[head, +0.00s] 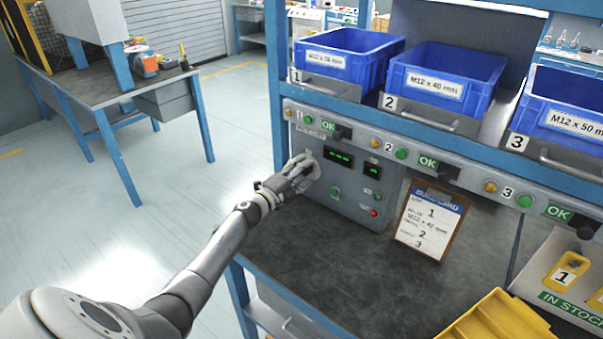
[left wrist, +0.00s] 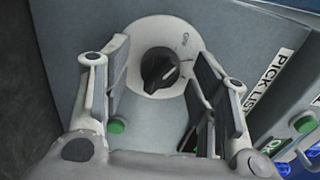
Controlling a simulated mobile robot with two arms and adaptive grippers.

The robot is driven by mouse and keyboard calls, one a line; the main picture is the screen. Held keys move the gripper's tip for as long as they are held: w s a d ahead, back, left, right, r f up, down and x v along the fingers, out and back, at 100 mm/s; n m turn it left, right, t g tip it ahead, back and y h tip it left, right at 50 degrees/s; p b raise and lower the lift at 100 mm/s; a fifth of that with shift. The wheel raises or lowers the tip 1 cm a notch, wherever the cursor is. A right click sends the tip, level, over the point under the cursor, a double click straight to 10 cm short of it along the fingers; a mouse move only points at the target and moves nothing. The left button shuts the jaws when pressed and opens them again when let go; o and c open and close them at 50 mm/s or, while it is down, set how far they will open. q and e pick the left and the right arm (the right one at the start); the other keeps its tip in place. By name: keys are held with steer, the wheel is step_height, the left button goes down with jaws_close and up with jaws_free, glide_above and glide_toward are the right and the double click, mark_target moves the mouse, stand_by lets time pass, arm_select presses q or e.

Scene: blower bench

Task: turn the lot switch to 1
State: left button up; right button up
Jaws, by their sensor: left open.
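The lot switch is a black rotary knob (left wrist: 160,70) on a round pale plate (left wrist: 188,36) in the left wrist view. A light pointer line on the knob points to the right of that view. A small dark marking sits at the plate's upper right, too small to read surely. My left gripper (left wrist: 160,88) is open, with one finger on each side of the knob; contact is not clear. In the head view my left gripper (head: 303,168) is at the left end of the grey control panel (head: 345,205) and hides the knob. My right gripper is not in view.
The panel has two green displays (head: 338,157) and lit buttons (head: 374,213). A clipboard card (head: 430,222) leans beside it on the dark bench top (head: 330,270). Blue bins (head: 345,58) stand on the shelf above. A yellow tray (head: 495,322) is at the front right.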

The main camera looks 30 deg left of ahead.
arm_select(q)
steer(key=c, duration=1)
steer(key=shift+c, duration=0.2)
steer(key=shift+f, duration=0.1)
steer(key=m+b, duration=0.4)
steer(key=m, duration=0.3)
steer(key=shift+m, duration=0.3)
